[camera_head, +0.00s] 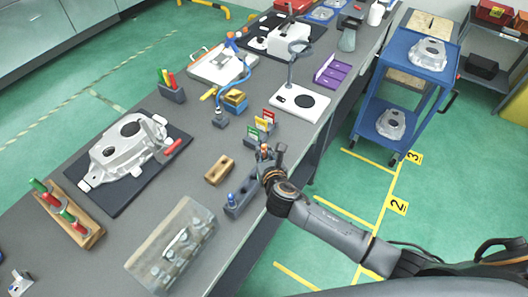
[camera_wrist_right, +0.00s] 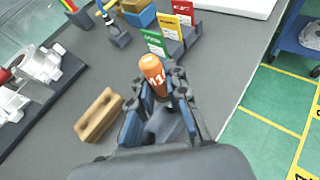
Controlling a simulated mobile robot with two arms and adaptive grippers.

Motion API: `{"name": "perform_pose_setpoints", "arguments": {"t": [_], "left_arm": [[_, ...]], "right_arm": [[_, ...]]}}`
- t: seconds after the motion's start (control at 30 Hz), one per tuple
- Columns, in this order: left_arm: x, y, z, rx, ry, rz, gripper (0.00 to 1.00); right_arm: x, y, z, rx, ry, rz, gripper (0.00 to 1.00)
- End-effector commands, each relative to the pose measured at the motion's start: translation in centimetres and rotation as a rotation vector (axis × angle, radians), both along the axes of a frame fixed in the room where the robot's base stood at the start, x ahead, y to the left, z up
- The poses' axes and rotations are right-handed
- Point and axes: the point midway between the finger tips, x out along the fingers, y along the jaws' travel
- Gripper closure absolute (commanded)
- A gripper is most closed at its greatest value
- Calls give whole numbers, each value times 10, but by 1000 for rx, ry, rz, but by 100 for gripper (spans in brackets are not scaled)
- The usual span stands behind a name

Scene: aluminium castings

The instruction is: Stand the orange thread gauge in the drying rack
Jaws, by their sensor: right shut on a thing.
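The orange thread gauge (camera_wrist_right: 153,72) is clamped between the fingers of my right gripper (camera_wrist_right: 160,98), its marked orange end pointing up and away. In the head view my right gripper (camera_head: 268,158) is over the far end of a long dark grey block (camera_head: 240,207), and the orange gauge tip shows small there. A blue-topped piece stands in the block's near end. The gauge's lower end is hidden by the fingers, so I cannot tell whether it touches the block. No label shows which holder is the drying rack. My left gripper is out of view.
A wooden block with holes (camera_head: 219,170) lies left of the gripper. Green, yellow and red cards (camera_head: 262,125) stand just beyond. A clear-lidded box (camera_head: 172,245) is nearer, a casting on a dark mat (camera_head: 110,185) farther left. The table's right edge is close.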

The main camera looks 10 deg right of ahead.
Motion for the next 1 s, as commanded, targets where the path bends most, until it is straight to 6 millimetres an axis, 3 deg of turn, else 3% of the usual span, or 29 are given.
{"name": "perform_pose_setpoints", "arguments": {"t": [1.0], "left_arm": [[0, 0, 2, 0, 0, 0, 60]], "right_arm": [[0, 0, -5, 0, -1, 0, 100]]}}
